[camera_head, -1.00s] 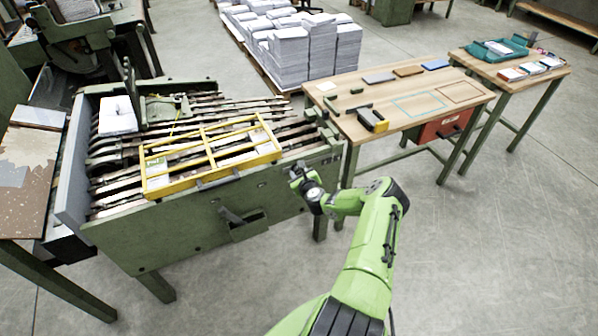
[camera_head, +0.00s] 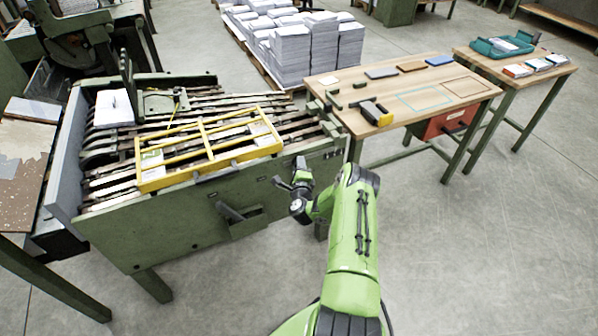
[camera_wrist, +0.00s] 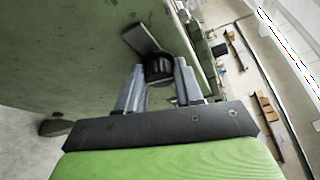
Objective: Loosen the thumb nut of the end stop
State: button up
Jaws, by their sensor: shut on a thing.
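A black ribbed round knob, which looks like the thumb nut (camera_wrist: 158,64), sits between the two grey fingers of my gripper (camera_wrist: 160,76) in the wrist view. The fingers are shut on its sides. A flat grey bar (camera_wrist: 139,37), perhaps part of the end stop, sticks out beside the knob over the green panel. In the head view my gripper (camera_head: 291,184) is at the right part of the green machine's (camera_head: 180,235) front. The nut cannot be made out there, and the end stop's full shape is not clear.
A yellow guard frame (camera_head: 160,184) lies over the machine's bars. A dark handle (camera_head: 233,213) juts from the front panel. A wooden table (camera_head: 350,90) with a yellow-and-black tool (camera_head: 376,113) stands to the right. Open floor (camera_head: 470,250) lies at the right.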

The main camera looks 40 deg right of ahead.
jog(key=shift+f+n+t+b, duration=0.15)
jog(key=shift+n+t+b, duration=0.15)
jog(key=shift+n+b, duration=0.45)
jog(key=shift+h, duration=0.3)
jog(key=o, duration=1)
jog(key=shift+o, duration=0.2)
jog(key=p+v, duration=0.5)
jog(key=v, duration=1)
jog(key=shift+s+a, duration=0.3)
